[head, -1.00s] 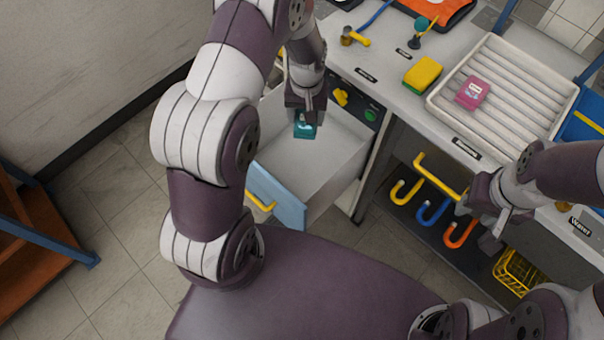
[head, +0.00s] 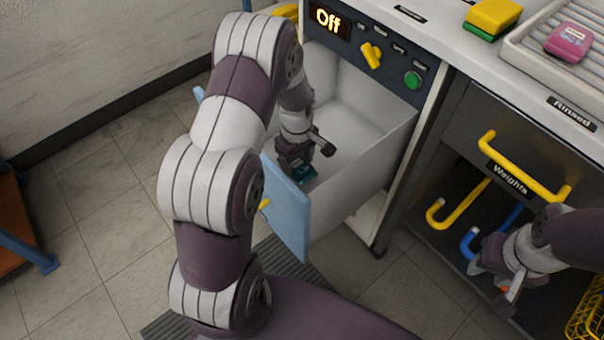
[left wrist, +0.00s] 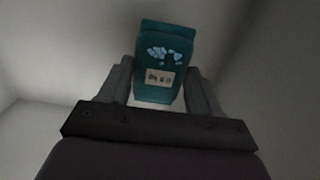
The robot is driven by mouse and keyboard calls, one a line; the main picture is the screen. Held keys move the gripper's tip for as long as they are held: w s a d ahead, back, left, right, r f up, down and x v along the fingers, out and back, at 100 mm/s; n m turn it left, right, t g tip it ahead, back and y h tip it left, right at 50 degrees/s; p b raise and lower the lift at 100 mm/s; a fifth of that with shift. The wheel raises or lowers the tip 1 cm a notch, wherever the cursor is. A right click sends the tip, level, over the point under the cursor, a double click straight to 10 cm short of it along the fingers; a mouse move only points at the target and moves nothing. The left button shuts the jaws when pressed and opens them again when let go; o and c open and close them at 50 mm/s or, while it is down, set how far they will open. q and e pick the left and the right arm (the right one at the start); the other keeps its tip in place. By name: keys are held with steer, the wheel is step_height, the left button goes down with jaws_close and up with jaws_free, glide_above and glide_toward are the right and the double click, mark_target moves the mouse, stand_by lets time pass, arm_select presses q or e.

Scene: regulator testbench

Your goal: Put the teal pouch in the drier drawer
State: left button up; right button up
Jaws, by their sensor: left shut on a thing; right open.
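The teal pouch (head: 303,173) is held by my left gripper (head: 298,166) inside the open drier drawer (head: 352,165), low in its box. The left wrist view also shows the pouch (left wrist: 163,62) between the two fingers (left wrist: 160,90), with its printed label facing the camera. Pale drawer surfaces surround it. In the head view the gripper and arm hide part of the pouch, and I cannot tell if it touches the drawer floor. The drawer has a light blue front (head: 288,208). My right gripper (head: 497,270) is open and empty, in front of the hooks below the bench.
The drier panel has an "Off" display (head: 328,20), a yellow knob (head: 371,55) and a green button (head: 413,80). A closed "Weights" drawer has a yellow handle (head: 520,168). A pink pouch (head: 568,42) lies on the white ribbed tray (head: 525,58). A sponge (head: 492,16) is beside it.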

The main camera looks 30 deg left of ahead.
mark_target(297, 166)
arm_select(q)
step_height(297, 166, down, 4)
steer(key=shift+f+b, duration=0.25)
steer(key=shift+b, duration=0.7)
steer(key=shift+r, duration=0.15)
steer(key=shift+f, duration=0.2)
steer(key=o, duration=1.5)
step_height(297, 166, up, 12)
steer(key=p, duration=0.6)
steer(key=shift+f, duration=0.1)
steer(key=shift+r, duration=0.25)
